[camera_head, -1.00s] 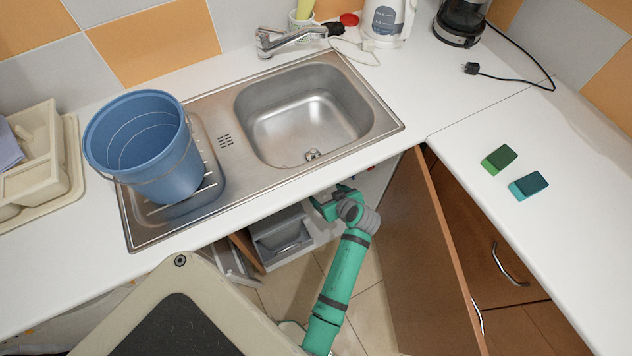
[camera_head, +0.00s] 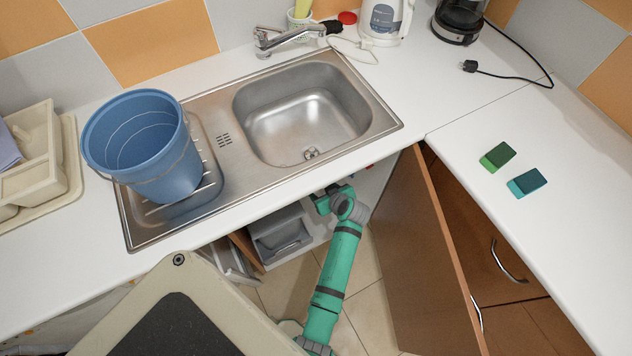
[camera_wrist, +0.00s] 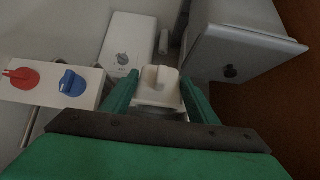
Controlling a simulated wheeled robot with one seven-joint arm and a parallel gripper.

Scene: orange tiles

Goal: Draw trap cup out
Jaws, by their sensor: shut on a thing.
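In the wrist view, a pale cream piece with a raised grip, which looks like the trap cup (camera_wrist: 158,88), sits between the two green fingers of my gripper (camera_wrist: 160,92). My gripper is shut on it. What lies below the cup is mostly hidden by my gripper. In the head view my green arm reaches into the open cabinet under the sink (camera_head: 310,110); the fingers and the cup are hidden under the counter edge.
Red (camera_wrist: 22,78) and blue (camera_wrist: 72,84) knobs sit on a white block left of my gripper. A white box with a dial (camera_wrist: 125,45) is behind it, and a grey box (camera_wrist: 235,55) is close on the right. The open cabinet door (camera_head: 425,240) stands right of my arm.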

